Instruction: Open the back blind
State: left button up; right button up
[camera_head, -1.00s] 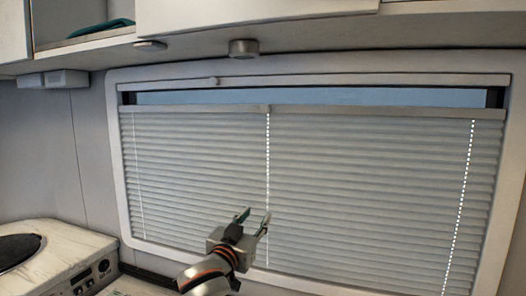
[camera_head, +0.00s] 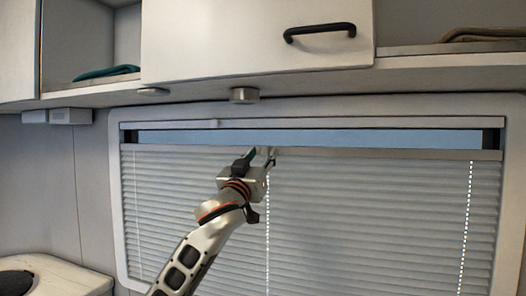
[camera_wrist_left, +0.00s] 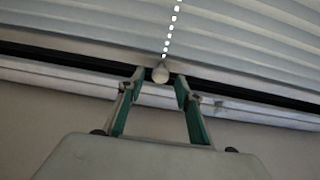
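The back blind (camera_head: 370,215) is a pale pleated blind that covers nearly all of the window. Its top rail (camera_head: 400,154) sits a little below the window's upper edge, with a narrow strip of blue glass (camera_head: 350,138) above it. My left gripper (camera_head: 264,156) is at the middle of this rail, and hides the rail's small tab in the head view. In the left wrist view, a small round knob (camera_wrist_left: 160,75) on the rail lies between the fingertips. The fingers are apart, with a gap on each side of the knob. My right gripper is not in view.
Overhead cabinets (camera_head: 230,40) with a black handle (camera_head: 320,32) run above the window. A round fitting (camera_head: 244,95) hangs under them. A counter (camera_head: 62,278) stands at lower left. The space before the blind's right half is clear.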

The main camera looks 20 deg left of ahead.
pick_arm(q)
jog(key=shift+x, duration=0.8)
